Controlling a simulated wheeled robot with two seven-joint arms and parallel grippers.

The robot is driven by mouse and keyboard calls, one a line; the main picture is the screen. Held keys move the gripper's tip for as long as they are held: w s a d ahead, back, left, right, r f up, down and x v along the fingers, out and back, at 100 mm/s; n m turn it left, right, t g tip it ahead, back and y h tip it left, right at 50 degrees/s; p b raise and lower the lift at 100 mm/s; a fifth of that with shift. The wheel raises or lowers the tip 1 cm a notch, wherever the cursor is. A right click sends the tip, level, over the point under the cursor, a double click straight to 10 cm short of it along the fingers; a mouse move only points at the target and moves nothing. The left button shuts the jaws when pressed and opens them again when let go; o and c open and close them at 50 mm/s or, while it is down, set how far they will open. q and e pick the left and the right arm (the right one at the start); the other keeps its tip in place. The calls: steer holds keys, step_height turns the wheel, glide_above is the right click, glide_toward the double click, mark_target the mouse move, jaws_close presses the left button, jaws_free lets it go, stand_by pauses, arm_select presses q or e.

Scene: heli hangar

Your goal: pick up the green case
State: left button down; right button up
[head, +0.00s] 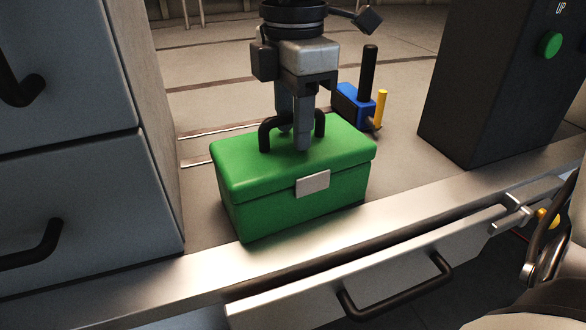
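The green case (250,180) stands upright and closed on a metal-edged surface in the head view. It has a pale latch (313,183) on its front and a black handle (266,134) on its lid. My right gripper (295,138) points straight down over the middle of the handle. One finger is in front of the handle and the other behind it, with the tips low near the lid. The fingers look spread apart, and the middle of the handle is hidden behind the front finger. My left gripper is not in view.
A blue tool (351,104) with a black upright grip and a yellow rod (381,108) sits behind the case. Grey drawers (70,190) stand close on the left. A dark box with a green button (549,45) stands at right. A drawer (400,285) is below the front edge.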

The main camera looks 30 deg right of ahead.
jaws_close()
stand_by(1.4)
